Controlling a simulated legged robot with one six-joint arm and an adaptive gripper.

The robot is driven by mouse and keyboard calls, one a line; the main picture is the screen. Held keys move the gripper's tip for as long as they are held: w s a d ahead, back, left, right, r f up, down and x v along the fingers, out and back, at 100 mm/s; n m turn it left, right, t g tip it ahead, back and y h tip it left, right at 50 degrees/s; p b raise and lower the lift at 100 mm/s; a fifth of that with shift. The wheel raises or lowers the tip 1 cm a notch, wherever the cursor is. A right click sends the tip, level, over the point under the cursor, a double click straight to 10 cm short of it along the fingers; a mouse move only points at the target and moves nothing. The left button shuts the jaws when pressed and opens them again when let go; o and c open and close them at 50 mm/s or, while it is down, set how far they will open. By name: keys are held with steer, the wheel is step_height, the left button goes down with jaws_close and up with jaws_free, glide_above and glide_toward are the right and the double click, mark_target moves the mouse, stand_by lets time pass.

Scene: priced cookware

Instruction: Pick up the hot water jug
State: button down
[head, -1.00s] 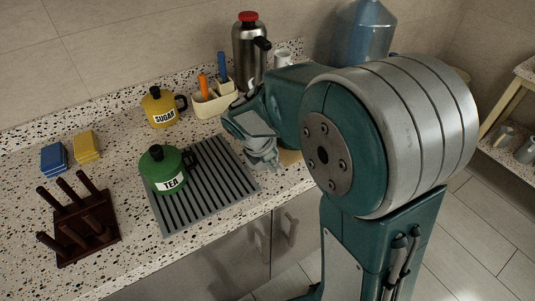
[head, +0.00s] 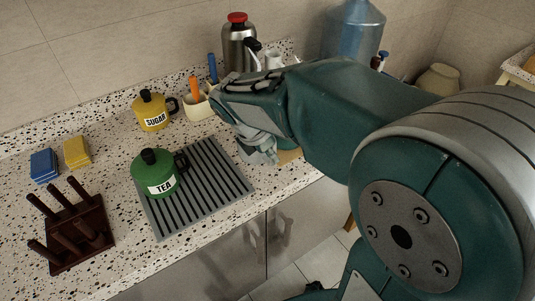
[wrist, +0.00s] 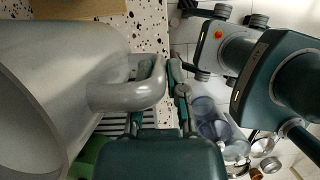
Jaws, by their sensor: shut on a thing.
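In the wrist view my gripper (wrist: 160,68) is shut on the looped handle of a smooth grey vessel (wrist: 55,85). The vessel's wide body fills the left side, and its rim is cut off by the frame. No label shows, and I cannot tell whether it is the hot water jug. In the head view my gripper (head: 262,143) is mostly hidden under my wrist, at the right end of the striped mat. A steel flask-like jug (head: 238,50) with a red lid stands upright against the back wall, apart from my gripper.
A green TEA pot (head: 157,176) stands on the striped mat (head: 180,215). A yellow SUGAR pot (head: 152,113), a cream utensil holder (head: 197,109), sponges (head: 60,158) and a dark wooden rack (head: 72,235) share the counter. A blue water bottle (head: 352,32) stands at the back.

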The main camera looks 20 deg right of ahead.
steer(key=s+r, duration=0.5)
steer(key=s, duration=0.5)
steer(key=shift+s+r, duration=0.15)
steer(key=shift+r, duration=0.2)
steer(key=shift+a, duration=0.1)
steer(key=shift+a, duration=0.1)
